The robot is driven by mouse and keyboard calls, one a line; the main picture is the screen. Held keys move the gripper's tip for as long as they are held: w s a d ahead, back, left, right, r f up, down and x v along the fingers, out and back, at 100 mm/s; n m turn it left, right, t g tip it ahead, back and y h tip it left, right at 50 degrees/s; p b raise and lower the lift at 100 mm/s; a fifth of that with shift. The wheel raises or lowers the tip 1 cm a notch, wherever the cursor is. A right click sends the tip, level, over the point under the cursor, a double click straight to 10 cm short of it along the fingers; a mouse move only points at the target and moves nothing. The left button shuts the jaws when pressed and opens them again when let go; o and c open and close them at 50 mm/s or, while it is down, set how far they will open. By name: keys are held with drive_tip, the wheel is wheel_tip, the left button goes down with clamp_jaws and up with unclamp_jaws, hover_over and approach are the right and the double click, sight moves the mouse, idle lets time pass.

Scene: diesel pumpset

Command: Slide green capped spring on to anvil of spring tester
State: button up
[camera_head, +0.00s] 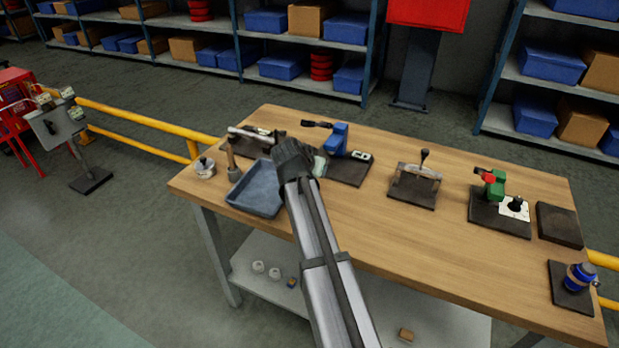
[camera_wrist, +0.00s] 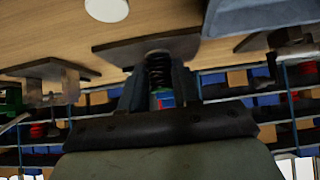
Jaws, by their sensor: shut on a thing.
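My gripper (camera_head: 291,150) reaches over the back left of the table, just left of a blue bench device (camera_head: 336,137) on a dark base plate (camera_head: 345,172); I take this device for the spring tester. In the wrist view, which is upside down, my gripper (camera_wrist: 158,85) is shut around a dark coil spring (camera_wrist: 158,69). The spring overlaps a dark plate (camera_wrist: 118,52) in the picture; I cannot tell whether they touch. The spring's green cap is not clear. A pale green patch (camera_head: 319,164) shows beside my gripper. My arm and fingers hide the anvil.
A blue-grey tray (camera_head: 256,190) lies left of my arm, near a small metal pot (camera_head: 205,167). A bridge-shaped fixture (camera_head: 415,185), a green device (camera_head: 495,190) and a blue cylinder (camera_head: 579,276) stand to the right. The table (camera_head: 400,245) in front of the fixture is clear.

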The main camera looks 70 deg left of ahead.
drive_tip(key=shift+w+a+f, duration=0.25)
drive_tip(key=shift+w+a, duration=0.25)
drive_tip(key=shift+w, duration=0.05)
drive_tip(key=shift+d, duration=0.2)
drive_tip(key=shift+n, duration=0.3)
drive_tip(key=shift+x, duration=2.1)
drive_tip(key=shift+w+a+f, duration=0.15)
drive_tip(key=shift+w+a, duration=1.65)
drive_tip(key=shift+a, duration=0.15)
drive_tip(key=shift+w, duration=0.1)
clamp_jaws()
drive_tip(key=shift+d+f, duration=0.1)
drive_tip(key=shift+f, duration=0.15)
drive_tip(key=o, duration=0.6)
unclamp_jaws()
drive_tip(key=o, duration=0.3)
